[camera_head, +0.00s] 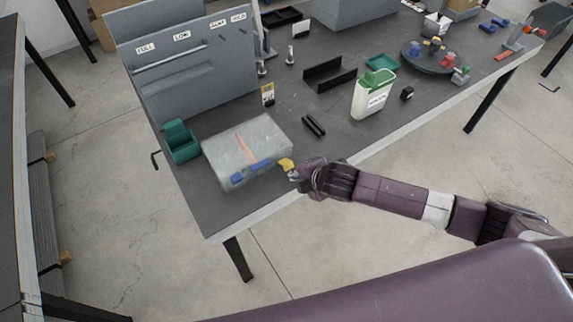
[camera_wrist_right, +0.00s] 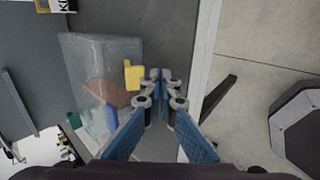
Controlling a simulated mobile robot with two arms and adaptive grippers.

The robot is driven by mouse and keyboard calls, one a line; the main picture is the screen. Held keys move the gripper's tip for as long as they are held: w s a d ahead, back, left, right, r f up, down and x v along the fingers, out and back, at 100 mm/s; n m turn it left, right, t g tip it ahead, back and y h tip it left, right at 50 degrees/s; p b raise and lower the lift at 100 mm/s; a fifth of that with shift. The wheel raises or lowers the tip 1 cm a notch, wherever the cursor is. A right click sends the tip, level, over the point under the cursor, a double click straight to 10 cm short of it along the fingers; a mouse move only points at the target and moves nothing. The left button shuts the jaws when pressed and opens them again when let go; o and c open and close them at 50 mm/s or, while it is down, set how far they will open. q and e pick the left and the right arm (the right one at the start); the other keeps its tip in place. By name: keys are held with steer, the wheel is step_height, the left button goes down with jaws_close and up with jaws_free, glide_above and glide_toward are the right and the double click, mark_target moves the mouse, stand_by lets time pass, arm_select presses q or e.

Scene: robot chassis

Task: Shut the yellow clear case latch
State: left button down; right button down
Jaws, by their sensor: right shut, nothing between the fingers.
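The clear case (camera_head: 232,140) lies closed-looking on the grey table near its front left edge, with an orange strip and blue parts showing in or on it. The yellow latch (camera_head: 286,164) is at the case's near right corner. In the right wrist view the yellow latch (camera_wrist_right: 133,76) juts out from the wall of the clear case (camera_wrist_right: 88,60). My right gripper (camera_head: 293,174) is shut and empty beside the latch. In the wrist view its fingertips (camera_wrist_right: 160,75) are together just right of the latch, seemingly with a small gap. My left gripper is out of view.
A green bin (camera_head: 181,141) stands left of the case. Behind it rises a grey labelled panel (camera_head: 190,75). Black bars (camera_head: 313,126) and a white jug with a green top (camera_head: 371,97) stand to the right. The table's front edge runs close beneath my right gripper.

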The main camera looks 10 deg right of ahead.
mark_target(285, 161)
steer(key=shift+w+a+r+p, duration=0.3)
steer(key=shift+w+r, duration=0.1)
steer(key=shift+w, duration=0.3)
steer(key=shift+w+a+r+p, duration=0.25)
steer(key=shift+w+r, duration=0.15)
steer(key=shift+w, duration=0.25)
steer(key=shift+w+a+r+p, duration=0.2)
steer(key=shift+w+r+p, duration=0.15)
steer(key=shift+w, duration=0.35)
steer(key=s+r+p, duration=0.1)
steer(key=s+d+p, duration=0.1)
steer(key=p, duration=0.1)
steer(key=s+r+p, duration=0.1)
steer(key=s, duration=0.1)
steer(key=shift+d+r+p, duration=0.2)
steer(key=shift+r+p, duration=0.1)
steer(key=shift+p, duration=0.1)
steer(key=shift+s+d+r+p, duration=0.15)
steer(key=shift+s+p, duration=0.25)
steer(key=shift+s, duration=0.05)
steer(key=shift+s+d+r+p, duration=0.1)
steer(key=shift+s+d+p, duration=0.05)
steer(key=shift+s+p, duration=0.25)
